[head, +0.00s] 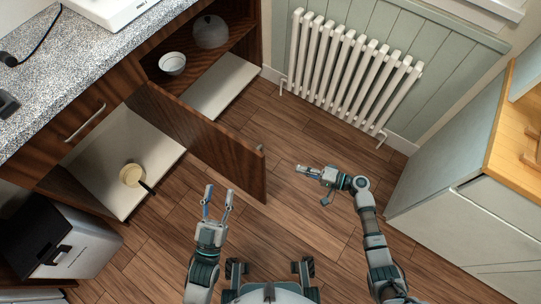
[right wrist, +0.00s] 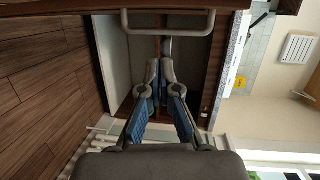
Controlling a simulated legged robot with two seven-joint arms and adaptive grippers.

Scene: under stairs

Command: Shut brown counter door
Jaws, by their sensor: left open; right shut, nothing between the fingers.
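The brown counter door (head: 215,145) stands open in the head view, swung out from the counter over the floor. A small handle (head: 261,149) shows near its free end. My left gripper (head: 217,190) is open and empty, below and left of the door's free end. My right gripper (head: 300,169) is shut and empty to the right of the door's free end, with a visible gap and its tips pointing left. In the right wrist view its shut fingers (right wrist: 162,65) point towards the brown cabinet, with a grey bar handle (right wrist: 168,32) above.
The open cabinet holds a white bowl (head: 172,63) and a dome-shaped thing (head: 211,32). A pan (head: 132,175) sits on the lower left shelf. A radiator (head: 345,70) is at the back wall and a pale cabinet (head: 450,215) at right. Wooden floor (head: 310,230) between is clear.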

